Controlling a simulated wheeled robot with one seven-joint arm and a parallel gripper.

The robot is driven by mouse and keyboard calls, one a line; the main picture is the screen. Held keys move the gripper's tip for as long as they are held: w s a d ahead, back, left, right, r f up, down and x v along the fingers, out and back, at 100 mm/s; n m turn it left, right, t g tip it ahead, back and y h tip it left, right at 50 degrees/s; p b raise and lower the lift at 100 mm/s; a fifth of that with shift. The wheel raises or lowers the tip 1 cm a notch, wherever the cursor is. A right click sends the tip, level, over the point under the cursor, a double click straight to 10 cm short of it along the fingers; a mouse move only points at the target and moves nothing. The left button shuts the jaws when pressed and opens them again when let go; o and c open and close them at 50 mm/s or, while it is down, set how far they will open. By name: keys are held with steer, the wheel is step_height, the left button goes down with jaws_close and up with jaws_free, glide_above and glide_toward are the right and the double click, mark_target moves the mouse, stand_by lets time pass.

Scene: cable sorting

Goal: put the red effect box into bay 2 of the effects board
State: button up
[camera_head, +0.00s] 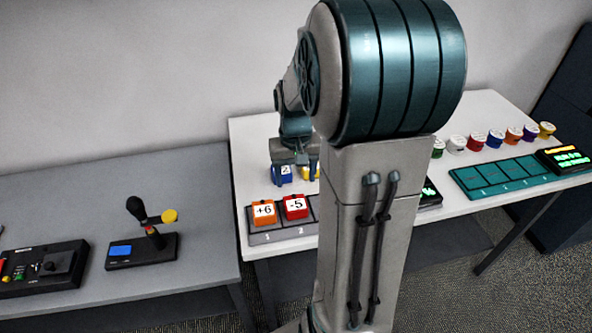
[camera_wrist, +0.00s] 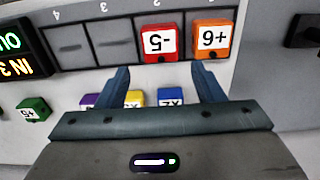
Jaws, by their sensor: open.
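The red effect box (camera_head: 295,206), labelled -5, sits upright in bay 2 of the effects board (camera_head: 283,236), beside the orange box (camera_head: 264,213) in bay 1. The red box also shows in the wrist view (camera_wrist: 161,43), where the board (camera_wrist: 120,52) appears upside down with its bays 3 and 4 empty. My gripper (camera_head: 298,168) is behind the board, over the blue and yellow boxes in the head view. In the wrist view its fingers (camera_wrist: 160,69) are open, with nothing held between them, and point toward the red box. They look apart from it.
Blue (camera_wrist: 170,97), yellow (camera_wrist: 135,98), purple (camera_wrist: 91,100) and green (camera_wrist: 34,109) boxes stand behind the board. A lit display (camera_wrist: 15,53) is at the board's end. My arm hides the table's middle. A teal board (camera_head: 509,176) and several coloured pots (camera_head: 477,141) are at right.

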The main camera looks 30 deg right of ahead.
steer(key=s+a+r+n+t, duration=0.3)
steer(key=s+a+r, duration=0.4)
steer(key=s+a, duration=0.5)
steer(key=shift+s, duration=0.35)
steer(key=shift+d+r, duration=0.1)
steer(key=shift+d, duration=0.1)
